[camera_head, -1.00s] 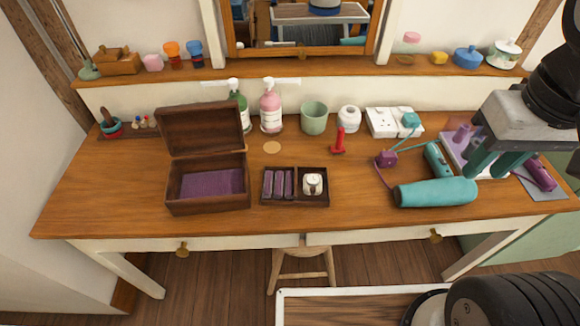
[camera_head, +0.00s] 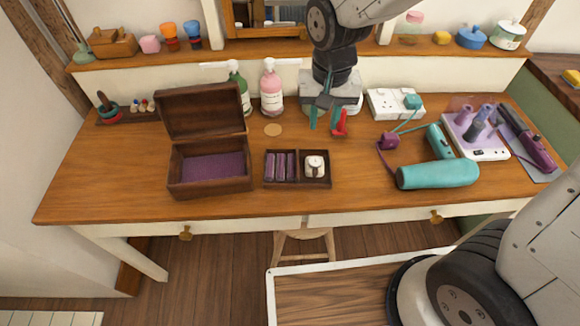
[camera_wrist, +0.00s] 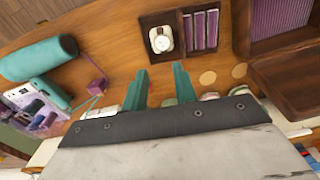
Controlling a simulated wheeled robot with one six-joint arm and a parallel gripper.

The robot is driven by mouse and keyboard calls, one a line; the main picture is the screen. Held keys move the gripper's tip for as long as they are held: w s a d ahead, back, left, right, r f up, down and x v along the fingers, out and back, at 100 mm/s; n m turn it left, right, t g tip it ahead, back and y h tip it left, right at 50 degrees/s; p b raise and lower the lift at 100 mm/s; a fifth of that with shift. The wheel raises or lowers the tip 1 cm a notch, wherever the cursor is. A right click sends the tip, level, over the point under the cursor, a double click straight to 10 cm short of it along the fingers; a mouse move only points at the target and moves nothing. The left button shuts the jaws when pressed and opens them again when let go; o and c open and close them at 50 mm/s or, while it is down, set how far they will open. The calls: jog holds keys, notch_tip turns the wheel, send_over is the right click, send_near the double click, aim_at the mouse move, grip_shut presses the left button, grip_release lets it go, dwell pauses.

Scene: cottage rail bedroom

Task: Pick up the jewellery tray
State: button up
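The jewellery tray (camera_head: 298,186) is a small dark wooden tray on the desk, right of the open wooden box. Its left compartment holds purple padded rolls (camera_head: 279,166); its right one holds a white watch-like item (camera_head: 315,166). The tray (camera_wrist: 160,20) also shows at the top of the wrist view, ahead of my fingertips. My gripper (camera_head: 324,122) is behind the tray and apart from it, pointing down. Its teal fingers are spread with nothing seen between them in the wrist view (camera_wrist: 161,76).
The open wooden box (camera_head: 210,190) stands close left of the tray. A red object (camera_head: 340,122) is close beside my right finger. A teal hair dryer (camera_head: 437,174) lies to the right. Bottles (camera_head: 271,88) stand behind. The desk front is clear.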

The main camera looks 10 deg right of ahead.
send_over(294, 165)
notch_tip(294, 165, down, 7)
jog(key=shift+f, duration=4)
grip_shut()
